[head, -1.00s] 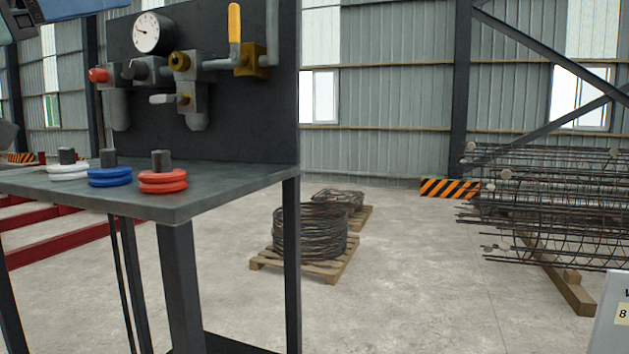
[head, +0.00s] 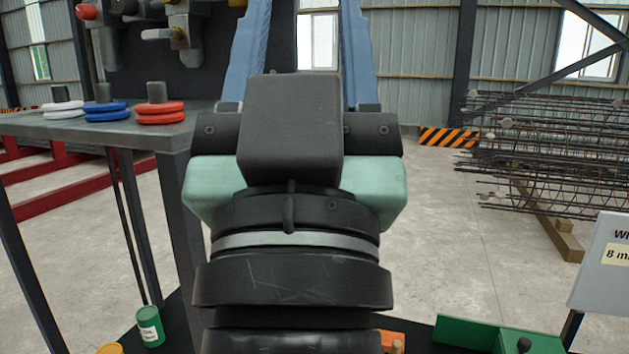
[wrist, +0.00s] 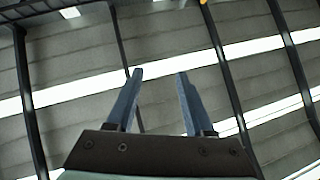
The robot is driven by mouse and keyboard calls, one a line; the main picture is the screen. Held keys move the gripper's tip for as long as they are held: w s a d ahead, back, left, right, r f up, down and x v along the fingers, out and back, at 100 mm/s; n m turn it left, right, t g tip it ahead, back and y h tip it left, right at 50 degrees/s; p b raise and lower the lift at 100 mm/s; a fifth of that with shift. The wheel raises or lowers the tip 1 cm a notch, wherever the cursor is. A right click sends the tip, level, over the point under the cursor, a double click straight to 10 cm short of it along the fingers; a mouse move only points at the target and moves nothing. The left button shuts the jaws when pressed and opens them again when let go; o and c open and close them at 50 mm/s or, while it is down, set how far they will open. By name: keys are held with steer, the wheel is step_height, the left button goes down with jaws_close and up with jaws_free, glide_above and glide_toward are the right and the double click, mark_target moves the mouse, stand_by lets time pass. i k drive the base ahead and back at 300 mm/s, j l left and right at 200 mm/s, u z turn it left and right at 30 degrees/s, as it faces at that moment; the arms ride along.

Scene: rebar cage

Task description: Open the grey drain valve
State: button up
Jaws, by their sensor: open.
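The grey drain valve, with a short grey lever (head: 157,33) and a brass fitting, is near the bottom of the dark panel at upper left in the head view. Its lever lies level, pointing left. My gripper (wrist: 159,76) is open and empty, its two blue fingers apart. In the head view the fingers rise to the right of the valve, clear of it, and their tips are cut off by the top edge. The wrist view shows only wall and roof beyond the fingers, not the valve.
A bench (head: 150,135) below the panel carries white (head: 62,107), blue (head: 107,112) and red rings (head: 161,113) on pegs. A red knob (head: 86,11) is left of the valve. A rebar cage (head: 545,150) lies at right. Open floor lies between.

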mark_target(153, 34)
steer(key=i+l+u, duration=0.1)
steer(key=i+u, duration=0.35)
steer(key=i, duration=0.6)
